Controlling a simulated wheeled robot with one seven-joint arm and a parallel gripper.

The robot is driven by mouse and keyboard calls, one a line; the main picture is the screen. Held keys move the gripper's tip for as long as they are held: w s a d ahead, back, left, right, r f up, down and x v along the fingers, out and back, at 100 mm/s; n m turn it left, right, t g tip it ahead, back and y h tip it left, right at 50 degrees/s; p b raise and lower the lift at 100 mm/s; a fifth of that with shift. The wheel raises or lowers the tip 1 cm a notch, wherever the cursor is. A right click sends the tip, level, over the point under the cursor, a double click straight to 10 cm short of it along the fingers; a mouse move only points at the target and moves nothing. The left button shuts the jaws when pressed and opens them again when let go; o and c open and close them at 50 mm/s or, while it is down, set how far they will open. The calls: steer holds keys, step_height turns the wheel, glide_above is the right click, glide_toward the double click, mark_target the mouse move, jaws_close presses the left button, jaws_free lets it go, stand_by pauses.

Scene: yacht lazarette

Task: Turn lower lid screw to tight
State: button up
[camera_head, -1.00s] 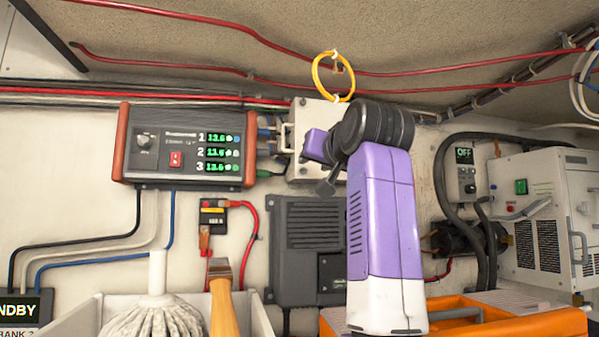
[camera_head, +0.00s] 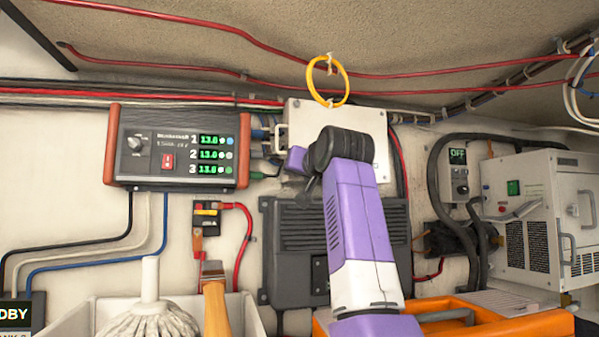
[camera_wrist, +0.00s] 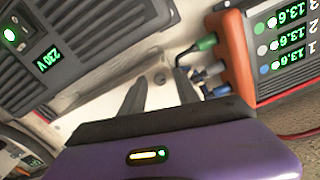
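The white lidded box (camera_head: 373,120) with a bar handle is on the wall behind my arm, and its lower part is hidden by the wrist. In the wrist view, a small round screw-like spot (camera_wrist: 159,77) shows on a pale surface, close ahead of my gripper (camera_wrist: 160,82). I cannot tell how far the screw is turned. My gripper's two dark fingers are apart with nothing seen between them, and contact with the screw is not visible. In the head view, the fingertips are mostly hidden by the wrist.
The charger (camera_head: 178,148) with three green readouts is left of the box, with plugs and cables between them. A dark finned unit (camera_head: 300,245) sits below. A yellow ring (camera_head: 327,81) hangs above the box. An orange case (camera_head: 470,325) and a white bin with a mop (camera_head: 150,318) stand in front.

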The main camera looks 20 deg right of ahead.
jaws_close()
steer(key=shift+m+p, duration=0.3)
steer(key=shift+p, duration=0.1)
steer(key=shift+m+p, duration=6.45)
steer(key=shift+m, duration=2.15)
steer(key=shift+f, duration=0.1)
